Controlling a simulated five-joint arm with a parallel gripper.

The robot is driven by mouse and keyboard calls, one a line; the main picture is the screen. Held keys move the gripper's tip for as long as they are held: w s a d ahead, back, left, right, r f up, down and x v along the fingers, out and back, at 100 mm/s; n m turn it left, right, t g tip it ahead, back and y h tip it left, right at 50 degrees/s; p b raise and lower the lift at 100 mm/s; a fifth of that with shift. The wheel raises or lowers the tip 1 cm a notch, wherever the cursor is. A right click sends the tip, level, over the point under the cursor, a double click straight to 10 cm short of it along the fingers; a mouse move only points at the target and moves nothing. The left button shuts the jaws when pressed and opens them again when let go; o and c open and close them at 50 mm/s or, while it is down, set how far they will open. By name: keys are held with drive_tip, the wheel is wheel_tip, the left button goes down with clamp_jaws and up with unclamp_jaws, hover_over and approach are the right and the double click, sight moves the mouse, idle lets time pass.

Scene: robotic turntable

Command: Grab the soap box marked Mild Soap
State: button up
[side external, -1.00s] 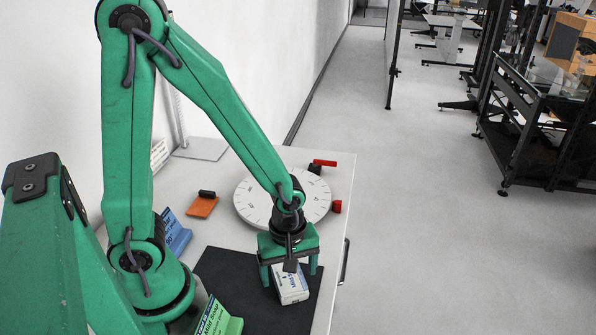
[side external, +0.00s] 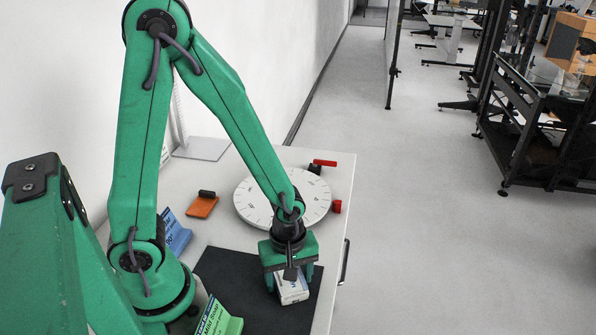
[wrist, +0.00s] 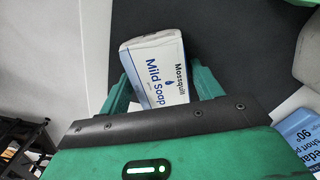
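The soap box (wrist: 158,70) is white with blue print reading Mild Soap in the wrist view. In the side view the soap box (side external: 292,292) rests on the dark mat (side external: 240,275). My gripper (side external: 290,285) points down over the box with a finger on either side. In the wrist view my gripper (wrist: 165,78) has its left finger close against the box, and a small gap shows at the right finger. The fingers look open around the box. The palm hides part of the box in both views.

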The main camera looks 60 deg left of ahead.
drive_tip(key=c, duration=0.6)
drive_tip(key=shift+c, duration=0.2)
drive_tip(key=shift+r, duration=0.15)
drive_tip(key=shift+r, duration=2)
drive_tip(key=s+d+r, duration=0.6)
drive_tip(key=s+d, duration=0.2)
drive_tip(key=shift+r, duration=0.35)
drive_tip(key=shift+s+d, duration=0.1)
